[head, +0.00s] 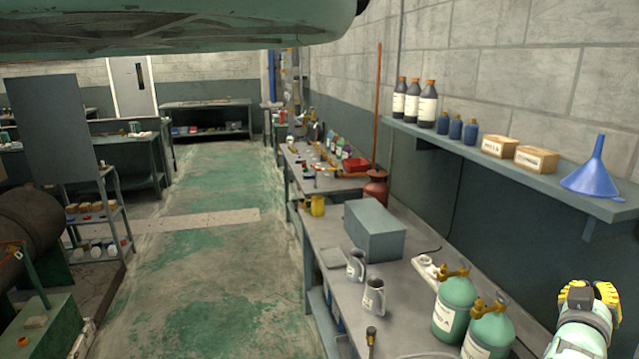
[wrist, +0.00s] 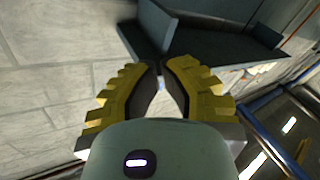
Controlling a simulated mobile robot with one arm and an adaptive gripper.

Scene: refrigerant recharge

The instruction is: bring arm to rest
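My gripper (head: 588,293) is at the lower right of the head view, raised at the right end of the workbench near the wall. Its fingers are yellow and ridged with dark inner faces. In the wrist view my gripper (wrist: 160,72) has its two fingertips close together, with a narrow gap between them. Nothing shows held between them. I cannot tell whether this counts as open or shut. The pale green end of my arm shows below the fingers.
Green cylinders (head: 455,305) with brass valves stand on the workbench (head: 325,228), left of my gripper. A grey box (head: 375,230) and metal jugs (head: 373,297) are farther left. A wall shelf (head: 470,160) carries bottles, boxes and a blue funnel (head: 592,172). The green floor aisle (head: 205,230) is clear.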

